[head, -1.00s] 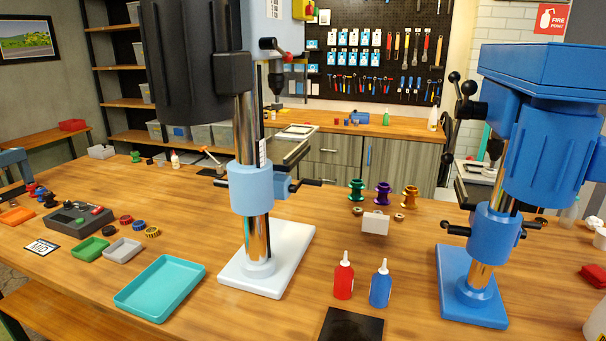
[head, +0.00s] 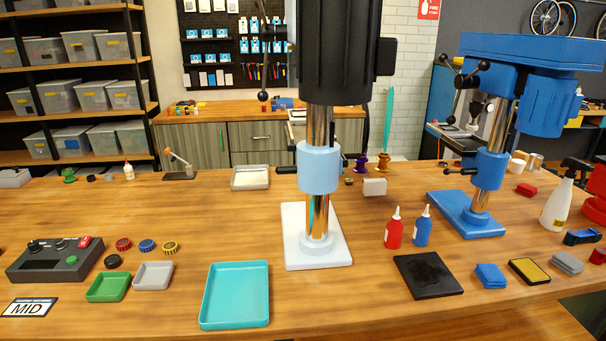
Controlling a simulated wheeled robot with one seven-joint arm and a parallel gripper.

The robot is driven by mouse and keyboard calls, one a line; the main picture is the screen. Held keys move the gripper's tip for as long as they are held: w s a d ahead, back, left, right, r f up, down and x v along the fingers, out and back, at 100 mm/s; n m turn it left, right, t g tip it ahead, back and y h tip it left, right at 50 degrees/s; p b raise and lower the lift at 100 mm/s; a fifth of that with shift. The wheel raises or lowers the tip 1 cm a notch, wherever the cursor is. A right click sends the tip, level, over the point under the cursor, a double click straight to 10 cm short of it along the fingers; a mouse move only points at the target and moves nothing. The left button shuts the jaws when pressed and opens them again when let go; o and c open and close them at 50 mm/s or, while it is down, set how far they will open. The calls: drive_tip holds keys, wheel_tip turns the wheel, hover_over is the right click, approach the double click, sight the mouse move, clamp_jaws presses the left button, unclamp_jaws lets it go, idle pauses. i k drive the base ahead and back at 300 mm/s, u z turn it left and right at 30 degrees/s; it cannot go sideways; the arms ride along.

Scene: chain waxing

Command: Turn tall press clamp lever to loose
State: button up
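The press with the dark grey head (head: 341,50) stands at the middle of the table in the head view; its top is cut off by the frame. It has a shiny column (head: 319,123), a light-blue collar (head: 318,166) and a white base (head: 334,246). A short black lever (head: 286,170) sticks out left of the collar, partly hidden behind it. I cannot tell if the clamp is tight or loose. A lower blue press (head: 524,78) stands to the right, with its own blue collar (head: 490,169). My gripper is not in view.
A teal tray (head: 236,322), red bottle (head: 393,232), blue bottle (head: 422,229) and black mat (head: 428,274) lie around the white base. A control box (head: 55,262) and small trays are at left. Bare wood lies left of the base. A bench (head: 196,118) stands behind.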

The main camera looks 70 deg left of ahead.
sight(280, 171)
drive_tip(key=k, duration=0.3)
drive_tip(key=u, duration=2.6)
drive_tip(key=i, duration=0.5)
drive_tip(key=z, duration=0.25)
drive_tip(key=k, duration=0.3)
drive_tip(key=u, duration=0.65)
drive_tip(key=i, duration=1.25)
drive_tip(key=z, duration=0.45)
